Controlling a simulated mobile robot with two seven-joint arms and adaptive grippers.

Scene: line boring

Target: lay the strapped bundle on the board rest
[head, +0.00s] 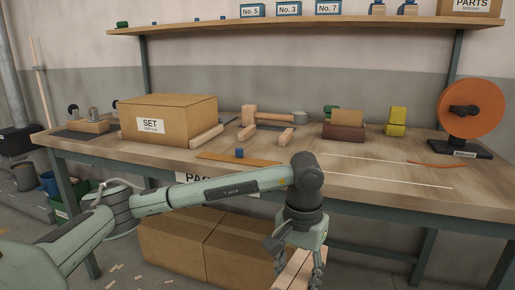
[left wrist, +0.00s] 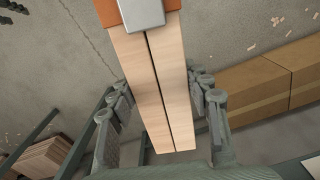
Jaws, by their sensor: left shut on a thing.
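The strapped bundle (left wrist: 150,85) is pale wooden strips side by side, with an orange band and a grey block across it at the top of the left wrist view. My left gripper (left wrist: 160,105) has a finger on each side and is shut on it. In the head view my left gripper (head: 296,264) points down in front of the bench's front edge, with part of the bundle (head: 292,276) below it; the rest is cut off. Wooden blocks (head: 287,136) sit on the bench behind; I cannot tell for certain which piece is the board rest. My right gripper is not in view.
The bench (head: 360,170) carries a SET carton (head: 168,118), a mallet (head: 275,116), a flat board (head: 237,158) with a blue piece, and an orange disc (head: 472,103) at right. Large cartons (head: 210,245) stand under the bench.

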